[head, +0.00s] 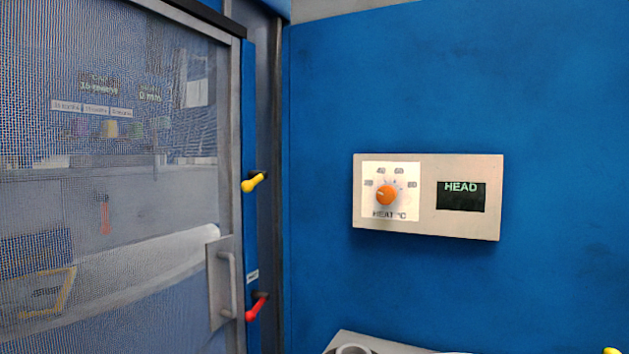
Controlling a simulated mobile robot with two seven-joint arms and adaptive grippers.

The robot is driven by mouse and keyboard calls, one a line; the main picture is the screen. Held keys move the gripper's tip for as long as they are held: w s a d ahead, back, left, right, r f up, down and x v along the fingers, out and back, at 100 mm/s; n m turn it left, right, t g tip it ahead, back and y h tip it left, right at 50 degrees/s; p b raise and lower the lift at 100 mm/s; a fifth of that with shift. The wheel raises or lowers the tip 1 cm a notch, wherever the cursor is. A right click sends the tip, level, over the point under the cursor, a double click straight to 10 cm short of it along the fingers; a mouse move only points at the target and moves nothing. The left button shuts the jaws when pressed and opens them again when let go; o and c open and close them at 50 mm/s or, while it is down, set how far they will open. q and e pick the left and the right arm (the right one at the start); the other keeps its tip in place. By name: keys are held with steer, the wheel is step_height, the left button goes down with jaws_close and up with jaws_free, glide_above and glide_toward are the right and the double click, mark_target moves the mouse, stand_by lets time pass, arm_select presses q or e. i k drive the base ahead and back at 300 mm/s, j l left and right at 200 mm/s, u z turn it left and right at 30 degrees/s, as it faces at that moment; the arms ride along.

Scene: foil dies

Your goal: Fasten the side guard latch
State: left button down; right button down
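A mesh guard door (120,190) in a grey frame fills the left of the head view. A grey pull handle on a plate (226,283) sits at its lower right edge. On the blue post (249,100) beside the door are a yellow lever (254,182) and, lower down, a red lever (257,307). Both slant, with one end up and to the right. A small label (252,276) above the red lever is too small to read. I cannot tell which lever is the side guard latch, or whether it is fastened. Neither gripper shows.
A blue wall panel (560,120) carries a control box (468,225) with an orange knob (386,195), marked HEAT °C, and a dark display (460,197) reading HEAD. A grey shape with a round part (352,349) and a yellow bit (611,351) are cut off at the bottom edge.

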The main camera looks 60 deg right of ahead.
mark_target(256, 177)
steer(key=z, duration=1.55)
